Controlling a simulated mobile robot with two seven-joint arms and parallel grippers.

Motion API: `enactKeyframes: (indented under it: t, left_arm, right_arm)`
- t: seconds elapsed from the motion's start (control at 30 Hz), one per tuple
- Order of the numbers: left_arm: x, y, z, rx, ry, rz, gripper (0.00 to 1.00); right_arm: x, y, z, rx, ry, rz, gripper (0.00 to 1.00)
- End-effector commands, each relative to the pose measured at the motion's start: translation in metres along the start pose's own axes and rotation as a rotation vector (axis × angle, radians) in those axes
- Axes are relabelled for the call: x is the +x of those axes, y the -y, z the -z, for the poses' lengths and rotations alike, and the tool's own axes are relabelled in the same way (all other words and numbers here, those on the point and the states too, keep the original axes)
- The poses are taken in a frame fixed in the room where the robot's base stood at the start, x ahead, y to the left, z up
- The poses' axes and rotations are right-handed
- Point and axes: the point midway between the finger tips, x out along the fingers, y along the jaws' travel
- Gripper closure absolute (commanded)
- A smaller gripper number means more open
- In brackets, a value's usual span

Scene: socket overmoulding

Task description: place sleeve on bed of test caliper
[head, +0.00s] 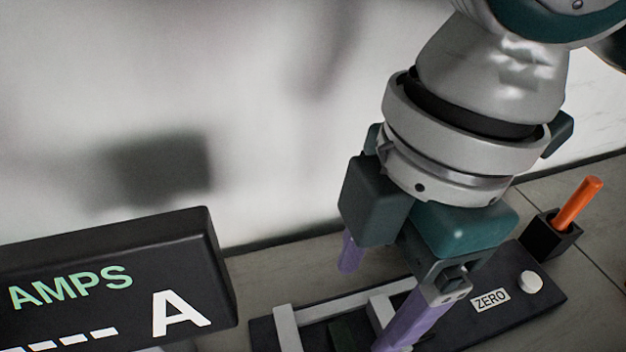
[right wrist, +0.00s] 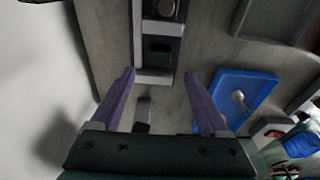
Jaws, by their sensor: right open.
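The test caliper (head: 540,293) is a long dark base with pale upright jaws, a ZERO label and a white knob. It lies at the lower right of the head view and also shows at the top of the right wrist view (right wrist: 158,76). A dark green piece (head: 350,334) sits between its jaws; I cannot tell whether it is the sleeve or part of the bed. My right gripper (head: 370,303) is open over the caliper, its purple fingers apart with nothing seen between them. My left gripper is not in view.
A black AMPS display (head: 222,262) stands at the lower left. A black holder (head: 548,240) with an orange stick (head: 578,203) stands behind the caliper's right end, near the white wall. In the right wrist view, a blue tray (right wrist: 258,85) lies to the right of the caliper.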

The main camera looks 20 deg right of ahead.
Motion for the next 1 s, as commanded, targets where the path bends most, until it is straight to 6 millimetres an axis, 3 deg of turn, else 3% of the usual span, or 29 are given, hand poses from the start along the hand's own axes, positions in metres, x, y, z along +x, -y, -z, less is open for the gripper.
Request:
enactKeyframes:
  t: [0.1,0.3,0.43,0.57,0.73,0.87,1.0]
  left_arm:
    - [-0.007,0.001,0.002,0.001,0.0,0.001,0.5]
    - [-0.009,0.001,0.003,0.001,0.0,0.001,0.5]
    - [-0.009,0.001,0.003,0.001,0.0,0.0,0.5]
    - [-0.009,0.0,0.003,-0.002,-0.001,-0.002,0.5]
    - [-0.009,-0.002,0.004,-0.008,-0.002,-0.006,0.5]
    - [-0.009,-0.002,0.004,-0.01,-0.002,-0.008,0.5]
    - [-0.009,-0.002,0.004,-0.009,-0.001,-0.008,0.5]
  right_arm:
    - [-0.023,-0.001,0.0,-0.001,0.0,-0.003,0.21]
    - [-0.038,0.0,0.0,0.0,-0.001,0.0,0.21]
    - [-0.036,0.002,0.004,0.009,-0.014,-0.003,0.21]
    - [-0.027,0.01,0.025,0.087,-0.101,-0.035,0.21]
    - [-0.017,0.018,0.047,0.412,-0.277,-0.122,0.21]
    - [-0.008,0.025,0.022,0.774,-0.32,-0.194,0.21]
    - [0.003,0.047,-0.032,1.123,-0.252,-0.268,0.21]
